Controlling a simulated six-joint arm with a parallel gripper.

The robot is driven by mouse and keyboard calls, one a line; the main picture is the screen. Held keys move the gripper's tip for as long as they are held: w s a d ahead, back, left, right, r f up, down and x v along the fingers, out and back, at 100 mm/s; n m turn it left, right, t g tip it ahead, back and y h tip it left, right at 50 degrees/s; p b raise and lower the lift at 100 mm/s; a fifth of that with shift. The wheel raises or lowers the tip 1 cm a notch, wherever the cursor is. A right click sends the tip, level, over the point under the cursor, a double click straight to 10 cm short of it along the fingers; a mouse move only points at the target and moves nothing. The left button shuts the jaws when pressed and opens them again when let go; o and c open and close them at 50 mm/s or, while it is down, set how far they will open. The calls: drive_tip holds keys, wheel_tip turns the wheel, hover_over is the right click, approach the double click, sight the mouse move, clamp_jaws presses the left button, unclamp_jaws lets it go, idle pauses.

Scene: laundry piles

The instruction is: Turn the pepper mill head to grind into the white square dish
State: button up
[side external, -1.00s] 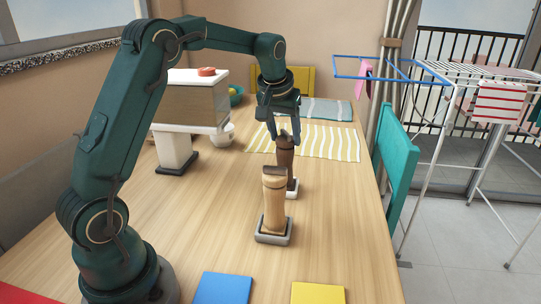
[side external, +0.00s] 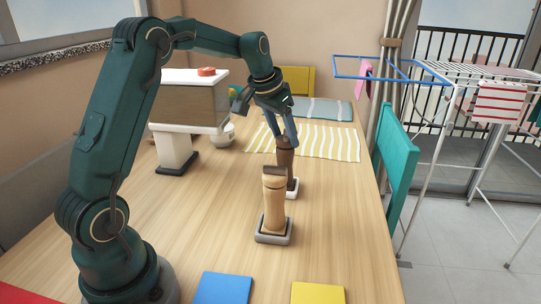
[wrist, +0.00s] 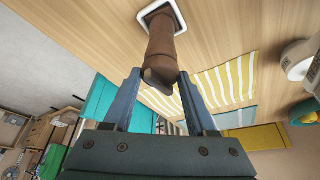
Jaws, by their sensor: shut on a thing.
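A dark brown pepper mill (side external: 286,160) stands upright in a small white square dish (side external: 292,193) on the table. The mill (wrist: 161,48) and the dish rim (wrist: 143,13) also show in the wrist view. My gripper (side external: 286,141) is shut on the mill's head from above, its fingers on either side of the head in the wrist view (wrist: 159,75). My wrist leans over to the left of the mill. A light wooden mill (side external: 274,203) stands in a grey square dish (side external: 261,238), nearer the camera and apart from my gripper.
A yellow-striped cloth (side external: 333,146) lies behind the dark mill. A white bowl (side external: 224,138) and a white-topped stand (side external: 172,148) are to the left. Blue (side external: 222,288) and yellow (side external: 318,293) squares lie in front. A teal chair (side external: 397,155) is beyond the right edge.

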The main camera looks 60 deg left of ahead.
drive_tip(key=o, duration=1.4)
drive_tip(key=shift+c, duration=0.2)
drive_tip(key=shift+v, duration=2.6)
